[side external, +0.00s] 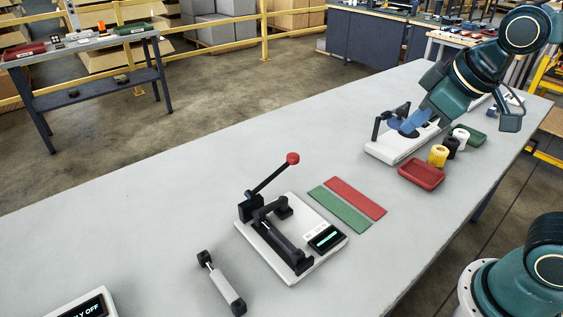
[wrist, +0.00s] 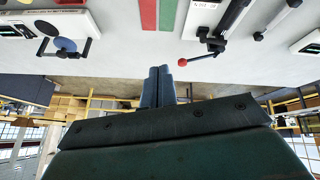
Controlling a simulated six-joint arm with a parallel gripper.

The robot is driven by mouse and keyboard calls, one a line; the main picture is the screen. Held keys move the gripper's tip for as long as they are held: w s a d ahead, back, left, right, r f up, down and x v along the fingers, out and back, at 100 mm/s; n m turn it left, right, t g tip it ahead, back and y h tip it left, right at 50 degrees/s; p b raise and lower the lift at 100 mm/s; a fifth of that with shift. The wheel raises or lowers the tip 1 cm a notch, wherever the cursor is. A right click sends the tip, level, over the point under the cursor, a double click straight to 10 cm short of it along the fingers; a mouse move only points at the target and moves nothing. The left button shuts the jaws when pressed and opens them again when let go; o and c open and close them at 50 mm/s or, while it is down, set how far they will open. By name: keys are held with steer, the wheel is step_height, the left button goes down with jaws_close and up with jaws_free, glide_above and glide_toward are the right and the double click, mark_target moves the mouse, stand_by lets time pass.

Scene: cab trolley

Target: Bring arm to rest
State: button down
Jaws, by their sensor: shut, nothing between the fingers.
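My gripper (side external: 412,123) is at the far right part of the table, its blue fingers together and empty. In the side view its fingertips overlap a white-based device (side external: 388,150) with a black bracket and blue disc; I cannot tell the gap from that view. In the wrist view, the closed fingers (wrist: 157,86) point toward the table's far edge and the room beyond, with nothing between them. The blue-disc device (wrist: 62,45) shows at upper left there.
A fixture (side external: 290,240) with a raised red-knobbed lever stands mid-table. Red (side external: 356,198) and green (side external: 340,209) strips lie beside it. A grey cylinder (side external: 222,284) lies at front. A red tray (side external: 422,174) and yellow spool (side external: 438,156) are near my arm.

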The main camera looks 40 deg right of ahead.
steer(key=s+d+f+m, duration=0.1)
steer(key=s+m, duration=0.2)
steer(key=s, duration=0.6)
steer(key=shift+g, duration=0.4)
steer(key=shift+w+r, duration=0.1)
steer(key=shift+w, duration=0.05)
steer(key=w+a+r+g, duration=0.1)
steer(key=w+r, duration=0.1)
steer(key=w, duration=0.5)
steer(key=w+a+r, duration=0.2)
steer(key=w, duration=0.5)
steer(key=g, duration=0.1)
glide_above(293, 154)
steer(key=s, duration=0.4)
steer(key=shift+s+x, duration=0.1)
steer(key=shift+x, duration=0.55)
steer(key=shift+s+x, duration=0.15)
steer(key=shift+x, duration=0.5)
steer(key=shift+d+f, duration=0.1)
steer(key=shift+f, duration=0.1)
steer(key=x, duration=0.8)
steer(key=s+x, duration=0.1)
steer(key=x, duration=0.3)
steer(key=shift+f, duration=1)
